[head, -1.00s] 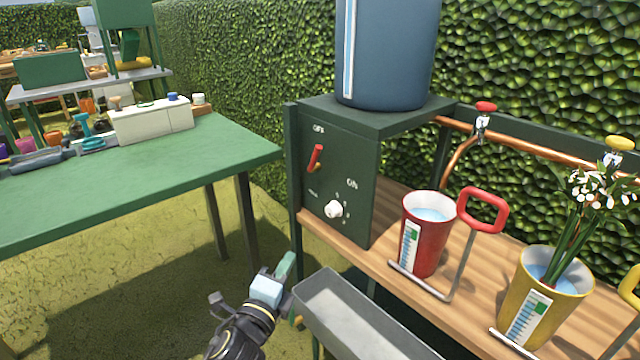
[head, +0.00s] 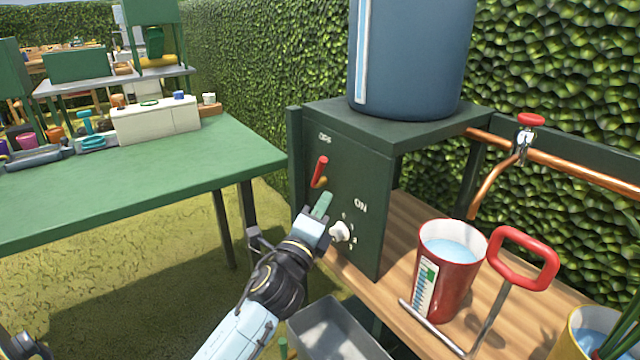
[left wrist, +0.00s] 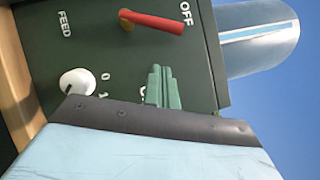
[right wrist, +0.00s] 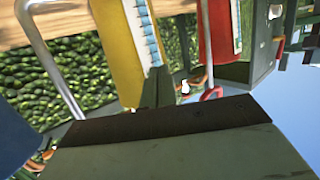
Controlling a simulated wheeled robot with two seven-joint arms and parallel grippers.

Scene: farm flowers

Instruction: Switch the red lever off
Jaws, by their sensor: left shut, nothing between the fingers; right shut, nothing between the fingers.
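The red lever (head: 319,172) is on the front of a dark green control box (head: 350,200). It slants upward toward the OFF label; its red handle also shows in the left wrist view (left wrist: 152,21), with its end close to OFF. My left gripper (head: 322,204) is shut and empty, just below the lever and in front of the panel, apart from the lever. Its green fingers in the left wrist view (left wrist: 163,86) partly cover the ON label. My right gripper (right wrist: 158,88) is shut and empty, seen in the right wrist view.
A white knob (head: 340,231) sits low on the panel, close beside my left gripper. A blue tank (head: 415,60) stands on top. A red bucket (head: 447,275) stands on the wooden shelf to the right. A grey trough (head: 335,330) lies below. A green table (head: 150,180) is left.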

